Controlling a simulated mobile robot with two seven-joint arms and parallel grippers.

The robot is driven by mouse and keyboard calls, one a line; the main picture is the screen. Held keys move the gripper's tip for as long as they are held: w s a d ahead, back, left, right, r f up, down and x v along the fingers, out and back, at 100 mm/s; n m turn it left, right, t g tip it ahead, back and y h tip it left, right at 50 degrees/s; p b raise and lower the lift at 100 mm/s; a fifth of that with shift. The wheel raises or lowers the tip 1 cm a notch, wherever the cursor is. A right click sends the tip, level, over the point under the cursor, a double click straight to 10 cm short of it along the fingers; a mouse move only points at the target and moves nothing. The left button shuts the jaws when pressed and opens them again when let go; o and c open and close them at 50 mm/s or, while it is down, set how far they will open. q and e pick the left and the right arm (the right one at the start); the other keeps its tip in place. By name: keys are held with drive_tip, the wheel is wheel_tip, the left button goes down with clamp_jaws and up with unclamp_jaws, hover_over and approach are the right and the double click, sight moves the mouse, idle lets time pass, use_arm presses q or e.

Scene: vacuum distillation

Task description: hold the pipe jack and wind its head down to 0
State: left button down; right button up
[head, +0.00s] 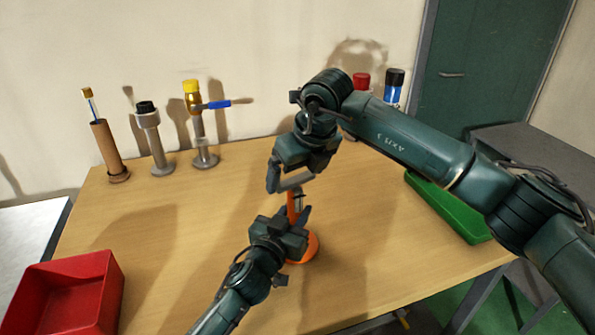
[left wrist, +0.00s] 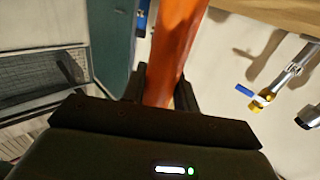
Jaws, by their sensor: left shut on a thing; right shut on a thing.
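The orange pipe jack (head: 304,249) stands on the wooden table near its middle, with a round base and a narrow upright body. My left gripper (head: 297,215) is shut on the jack's body from the front left. In the left wrist view, the orange body (left wrist: 177,50) runs between the dark fingers. My right gripper (head: 292,184) comes down from above and is shut at the jack's top. A grey bar shows between its fingers, but I cannot tell whether it is part of the jack. The jack's head and any scale reading are mostly hidden.
A red bin (head: 68,290) is at the front left and a green tray (head: 450,205) at the right. Along the back stand a brown tube holder (head: 107,148), a black-topped stand (head: 155,140), a yellow-topped stand with blue handle (head: 198,125), and red-capped (head: 361,80) and blue (head: 394,88) items.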

drive_tip(key=shift+a+r+m+t+h, duration=0.1)
drive_tip(key=shift+m+t+h, duration=0.35)
drive_tip(key=shift+m, duration=1.15)
drive_tip(key=o, duration=0.7)
drive_tip(key=shift+c, duration=0.2)
drive_tip(key=v, duration=1.2)
drive_tip(key=shift+w, duration=0.1)
use_arm(q)
drive_tip(key=c, duration=1)
unclamp_jaws()
